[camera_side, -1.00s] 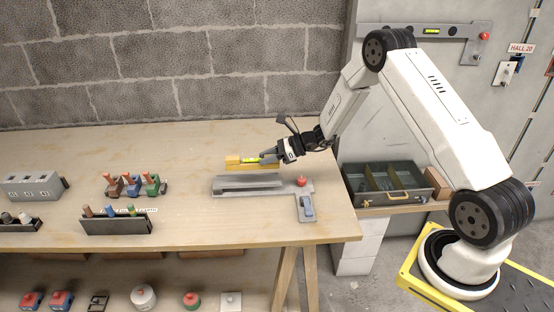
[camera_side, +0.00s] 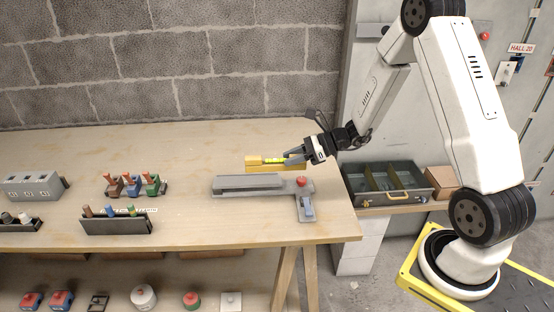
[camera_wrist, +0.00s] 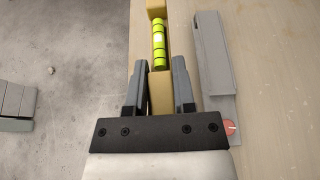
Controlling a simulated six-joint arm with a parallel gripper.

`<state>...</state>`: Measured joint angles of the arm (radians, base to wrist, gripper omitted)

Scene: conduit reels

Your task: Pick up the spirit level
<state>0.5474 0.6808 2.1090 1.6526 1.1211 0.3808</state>
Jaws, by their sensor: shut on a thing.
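The spirit level is a yellow-tan bar with a bright green-yellow vial. In the side view the level (camera_side: 254,162) is in the grip of my gripper (camera_side: 292,159), over the back right part of the bench. In the wrist view the level (camera_wrist: 157,85) runs lengthwise between the two grey fingers of my gripper (camera_wrist: 157,78), with the vial ahead of the fingertips. The gripper is shut on the bar.
A grey metal fixture (camera_side: 235,190) with a red knob (camera_side: 301,181) lies on the bench in front of the level. A tray with dividers (camera_side: 385,197) stands right of the bench. Racks of small parts sit at left. The bench's back middle is clear.

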